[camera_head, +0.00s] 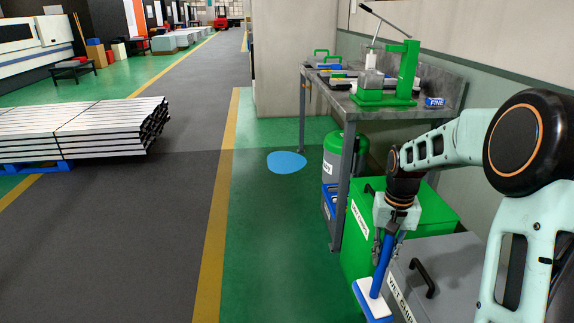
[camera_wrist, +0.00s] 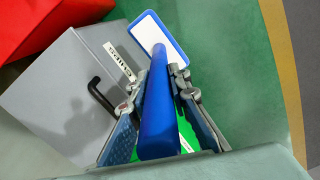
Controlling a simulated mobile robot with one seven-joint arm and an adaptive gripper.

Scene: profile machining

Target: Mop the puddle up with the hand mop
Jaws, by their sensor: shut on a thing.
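The puddle (camera_head: 286,162) is a flat light-blue patch on the green floor, left of the workbench legs in the head view. The hand mop (camera_head: 373,297) has a blue handle and a flat white head with a blue edge. My gripper (camera_head: 388,240) is shut on its handle, at the right, in front of the green bin. In the wrist view, the blue handle (camera_wrist: 157,110) runs between my two fingers (camera_wrist: 155,115), and the white mop head (camera_wrist: 157,33) shows beyond it. The mop is well apart from the puddle, nearer to me and to the right.
A green bin (camera_head: 447,212) and a grey bin (camera_head: 455,268) with a black handle stand at the right. A workbench (camera_head: 338,97) bears a green press (camera_head: 405,75); a green-topped canister (camera_head: 336,162) stands under it. Metal profiles (camera_head: 75,130) lie at the left. The floor around the puddle is clear.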

